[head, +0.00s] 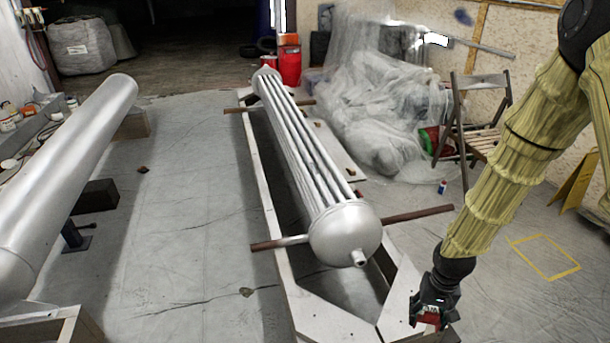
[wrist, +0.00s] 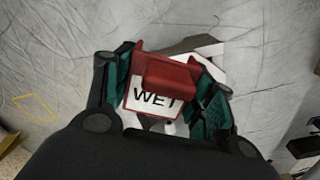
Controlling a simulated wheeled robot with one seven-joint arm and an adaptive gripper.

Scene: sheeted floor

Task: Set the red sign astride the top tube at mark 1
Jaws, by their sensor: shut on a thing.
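My gripper (head: 436,303) is low at the right front, beside the near end of the white frame. It is shut on the red sign (wrist: 168,75), which has a white panel lettered "WET" and sits between the two green-padded fingers in the wrist view. In the head view only a small red part of the sign (head: 428,319) shows below the fingers. The tube bundle (head: 305,155) lies lengthwise in the middle, with several parallel silver tubes between rounded end caps. The sign is apart from the tubes. I cannot make out mark 1 or single out the top tube.
The white frame (head: 268,200) carries the bundle, with brown bars (head: 418,214) sticking out sideways. A large silver cylinder (head: 70,165) lies at left. A folding chair (head: 480,125), plastic sheeting (head: 375,110) and a yellow sign (head: 577,182) stand at right. A yellow square (head: 545,257) marks clear floor.

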